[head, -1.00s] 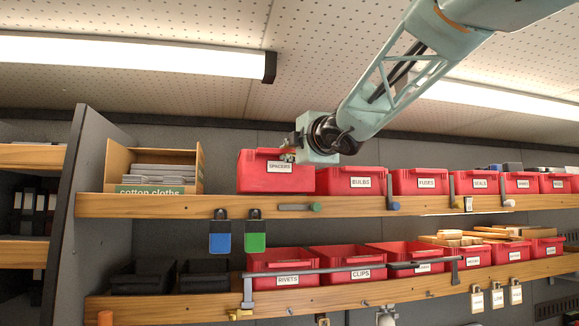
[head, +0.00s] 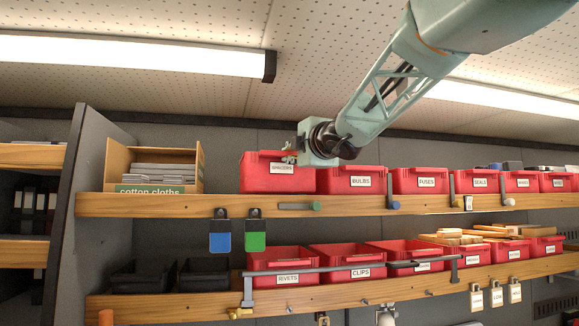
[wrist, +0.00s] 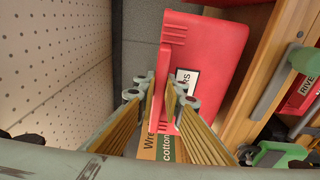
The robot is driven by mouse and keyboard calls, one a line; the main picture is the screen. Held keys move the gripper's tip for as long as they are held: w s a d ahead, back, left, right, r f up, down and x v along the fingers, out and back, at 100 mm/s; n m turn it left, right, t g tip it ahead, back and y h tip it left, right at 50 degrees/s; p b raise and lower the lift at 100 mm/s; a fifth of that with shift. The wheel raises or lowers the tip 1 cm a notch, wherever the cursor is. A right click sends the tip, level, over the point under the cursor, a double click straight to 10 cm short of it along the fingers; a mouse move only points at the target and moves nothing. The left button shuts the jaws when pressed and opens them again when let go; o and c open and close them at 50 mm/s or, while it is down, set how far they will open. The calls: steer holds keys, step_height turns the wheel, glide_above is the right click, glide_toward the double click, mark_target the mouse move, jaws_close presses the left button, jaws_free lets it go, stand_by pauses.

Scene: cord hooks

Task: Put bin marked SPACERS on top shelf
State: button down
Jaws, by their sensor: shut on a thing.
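The red bin marked SPACERS (head: 277,180) is at the left end of the row of red bins, at the top shelf (head: 330,204), just left of the BULBS bin (head: 352,181). My gripper (head: 290,158) is at its upper front rim. In the wrist view my gripper (wrist: 160,100) has its fingers on either side of the rim of the SPACERS bin (wrist: 215,55), whose label is partly hidden by a finger. The bin's base appears at shelf height; I cannot tell whether it fully rests there.
A cardboard box of cotton cloths (head: 155,168) stands left on the top shelf, with a gap before the bin. More red bins, including FUSES (head: 420,181), fill the right. Blue (head: 220,240) and green (head: 255,240) tags hang below the shelf edge.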

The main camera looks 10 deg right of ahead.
mark_target(286, 166)
steer(key=shift+f+b, duration=0.7)
steer(key=shift+f, duration=1)
steer(key=shift+w+f, duration=0.1)
steer(key=shift+f, duration=0.05)
steer(key=c, duration=2.7)
jaws_free()
steer(key=shift+s+d+f, duration=0.1)
steer(key=shift+s+d, duration=0.2)
steer(key=shift+s, duration=1.7)
steer(key=shift+s+d+r, duration=0.1)
steer(key=shift+s+d, duration=0.2)
steer(key=shift+s, duration=1.65)
steer(key=shift+s+d+f, duration=0.1)
steer(key=shift+s+d, duration=0.2)
steer(key=shift+s, duration=1.7)
